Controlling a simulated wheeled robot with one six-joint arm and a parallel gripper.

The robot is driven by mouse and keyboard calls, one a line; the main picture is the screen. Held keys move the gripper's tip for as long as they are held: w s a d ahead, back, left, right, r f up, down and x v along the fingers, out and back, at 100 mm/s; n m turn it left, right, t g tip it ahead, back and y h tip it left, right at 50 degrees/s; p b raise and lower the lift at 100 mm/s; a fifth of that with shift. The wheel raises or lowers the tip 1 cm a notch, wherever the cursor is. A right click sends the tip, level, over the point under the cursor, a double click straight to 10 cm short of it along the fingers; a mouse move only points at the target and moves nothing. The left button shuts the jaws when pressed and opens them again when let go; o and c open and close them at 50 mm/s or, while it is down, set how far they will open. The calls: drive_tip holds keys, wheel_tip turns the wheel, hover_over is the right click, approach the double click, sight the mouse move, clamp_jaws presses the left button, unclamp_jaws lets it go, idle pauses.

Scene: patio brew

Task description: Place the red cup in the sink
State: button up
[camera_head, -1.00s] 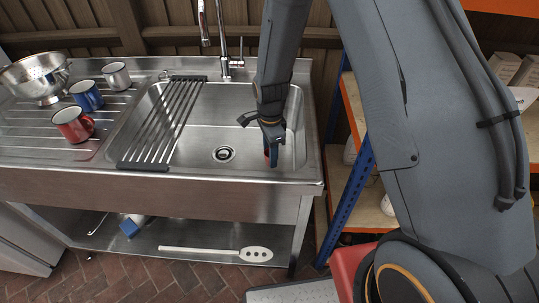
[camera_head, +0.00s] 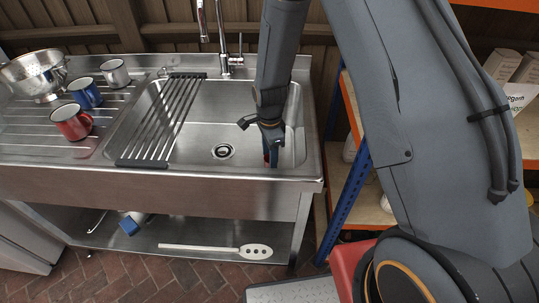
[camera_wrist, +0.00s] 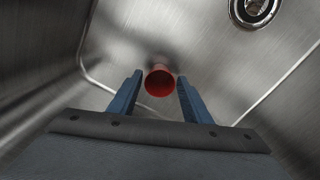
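A red cup (camera_wrist: 160,82) is down in the steel sink basin, its round mouth facing the wrist camera. My gripper (camera_wrist: 160,78) is over it with its two blue fingers apart, one on each side of the cup. A narrow gap seems to show between the cup and each finger. In the head view my gripper (camera_head: 268,145) is low in the right part of the sink (camera_head: 215,125), and it hides most of that cup; only a sliver of red shows. Another red cup (camera_head: 71,122), a mug with a pale rim, stands on the drainboard at left.
A blue mug (camera_head: 86,93), a grey mug (camera_head: 115,73) and a steel colander (camera_head: 36,75) stand on the drainboard. A black-and-steel rack (camera_head: 162,120) lies across the basin's left side. The faucet (camera_head: 229,50) rises behind. An orange-and-blue shelf (camera_head: 350,195) is at right.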

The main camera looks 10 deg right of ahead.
drive_tip(key=shift+o, duration=0.6)
drive_tip(key=shift+r, duration=0.25)
wheel_tip(320, 180, up, 13)
drive_tip(key=b, duration=0.2)
drive_tip(key=shift+f, duration=0.1)
